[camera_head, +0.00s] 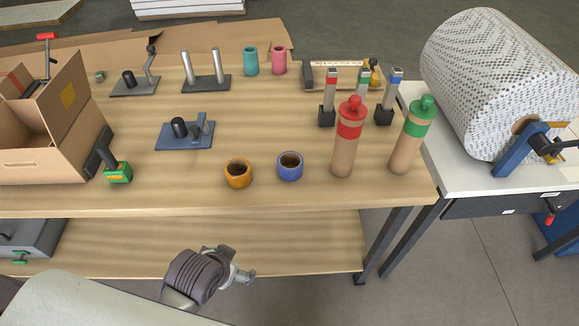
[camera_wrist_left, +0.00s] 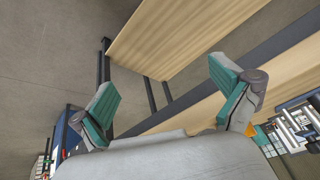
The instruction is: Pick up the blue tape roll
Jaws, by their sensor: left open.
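The blue tape roll (camera_head: 290,168) stands on the wooden table near its front edge, in the head view. It looks like a short, hollow blue ring with a dark inside. An orange roll (camera_head: 238,176) of the same kind stands just left of it, apart from it. My left gripper (camera_wrist_left: 163,82) is open and empty in the left wrist view, its two teal-padded fingers spread. The end of my left arm (camera_head: 198,278) shows in front of the table in the head view, apart from the roll. The blue roll is not made out in the wrist view. My right gripper is not in view.
Red-capped (camera_head: 346,150) and green-capped (camera_head: 408,145) bottles stand right of the roll. A blue fixture (camera_head: 172,142) is behind left, a green-based tool (camera_head: 118,173) and cardboard box (camera_head: 32,160) further left. Teal (camera_head: 251,62) and pink (camera_head: 279,61) rolls are at the back. The table edge lies in front.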

